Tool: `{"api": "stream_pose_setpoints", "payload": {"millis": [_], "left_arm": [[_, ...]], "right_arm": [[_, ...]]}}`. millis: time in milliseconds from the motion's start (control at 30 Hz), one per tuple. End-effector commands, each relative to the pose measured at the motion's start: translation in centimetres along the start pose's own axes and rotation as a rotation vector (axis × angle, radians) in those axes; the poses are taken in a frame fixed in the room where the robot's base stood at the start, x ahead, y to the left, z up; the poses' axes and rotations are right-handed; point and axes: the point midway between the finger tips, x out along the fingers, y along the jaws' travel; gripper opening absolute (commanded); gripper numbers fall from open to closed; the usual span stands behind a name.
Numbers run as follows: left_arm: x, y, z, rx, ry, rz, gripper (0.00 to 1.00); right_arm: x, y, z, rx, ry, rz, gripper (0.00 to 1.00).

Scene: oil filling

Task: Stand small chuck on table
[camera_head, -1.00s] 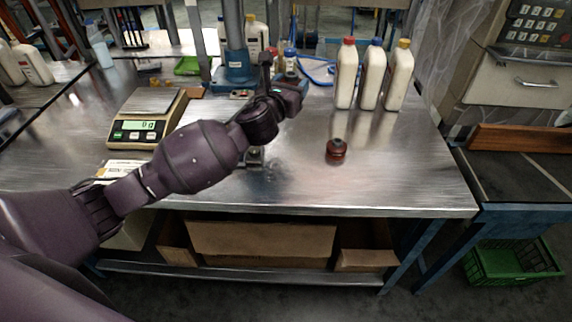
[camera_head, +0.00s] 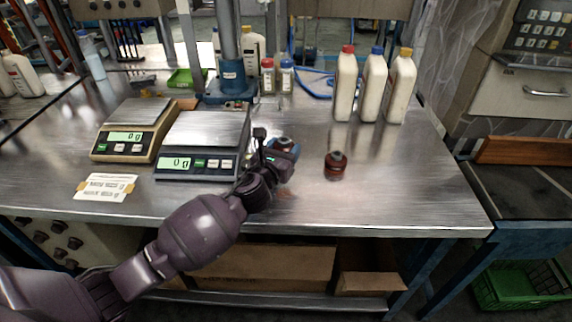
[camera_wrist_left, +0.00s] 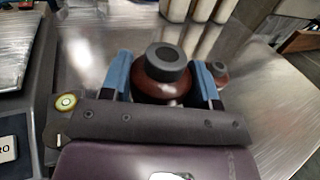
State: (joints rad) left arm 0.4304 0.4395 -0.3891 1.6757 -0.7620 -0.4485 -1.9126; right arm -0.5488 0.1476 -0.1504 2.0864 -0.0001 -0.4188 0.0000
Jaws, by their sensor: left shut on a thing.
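My left gripper (camera_head: 282,153) is low over the front part of the metal table (camera_head: 420,190), just right of the nearer scale. In the left wrist view its two blue fingers (camera_wrist_left: 163,85) are shut on a red-brown chuck with a dark grey top (camera_wrist_left: 167,58), taken as the small chuck. It looks roughly upright; its underside is hidden, so I cannot tell whether it touches the table. Another red-brown chuck (camera_head: 335,166) stands on the table to the right, apart from the gripper. It also shows behind the right finger in the left wrist view (camera_wrist_left: 218,72).
Two scales (camera_head: 205,150) (camera_head: 133,130) reading 0 stand to the left. A blue press stand (camera_head: 230,85) and small bottles (camera_head: 287,76) are behind. Several white bottles (camera_head: 373,88) stand at the back right. The table's front right is clear.

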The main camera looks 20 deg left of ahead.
Motion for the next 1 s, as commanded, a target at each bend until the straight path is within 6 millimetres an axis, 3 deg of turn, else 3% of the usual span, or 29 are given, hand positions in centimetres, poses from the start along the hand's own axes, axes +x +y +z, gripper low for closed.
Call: {"api": "stream_pose_setpoints", "payload": {"millis": [200,467,767,1000], "left_arm": [[0.0,0.0,-1.1,-0.001,-0.001,0.0,0.17],[0.0,0.0,-4.9,-0.002,0.005,0.0,0.17],[0.1,0.0,-4.5,0.001,-0.005,0.0,0.17],[0.0,0.0,-5.3,0.0,-0.002,0.0,0.17]], "right_arm": [[0.0,0.1,0.2,-0.011,-0.002,-0.003,0.43],[0.7,-0.1,2.6,-0.01,-0.041,-0.007,0.43],[1.0,-0.1,0.8,-0.007,-0.004,-0.006,0.43],[1.2,-0.3,1.3,-0.004,-0.013,-0.006,0.43]]}}
